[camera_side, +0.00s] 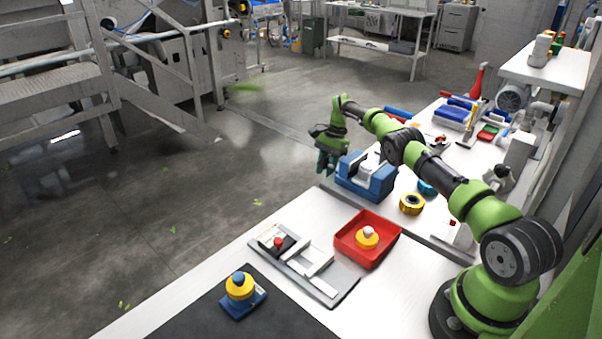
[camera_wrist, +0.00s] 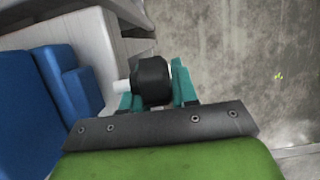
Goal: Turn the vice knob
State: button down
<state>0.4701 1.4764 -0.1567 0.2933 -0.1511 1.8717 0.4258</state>
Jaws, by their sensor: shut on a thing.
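The blue vice (camera_side: 365,178) stands at the left edge of the far white table, with a pale part between its jaws. It also shows at the left of the wrist view (camera_wrist: 82,92). My gripper (camera_side: 324,168) hangs beside the vice's left end in the side view. In the wrist view my gripper's teal fingers (camera_wrist: 157,88) are shut on the black vice knob (camera_wrist: 153,80), one finger on each side. A short white pin (camera_wrist: 121,86) sticks out from the knob towards the vice. The knob is hidden in the side view.
A red tray (camera_side: 388,250) holding a yellow part and a grey fixture plate (camera_side: 345,285) lie on the near table. A yellow ring (camera_side: 411,204) sits right of the vice. Blue boxes (camera_side: 455,113) lie farther back. The floor left of the gripper is open.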

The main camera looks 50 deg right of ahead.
jog(key=shift+a, duration=0.1)
jog(key=c, duration=1)
grip_release()
jog(key=shift+o, duration=0.2)
jog(key=shift+r+h, duration=0.1)
jog(key=shift+h, duration=0.2)
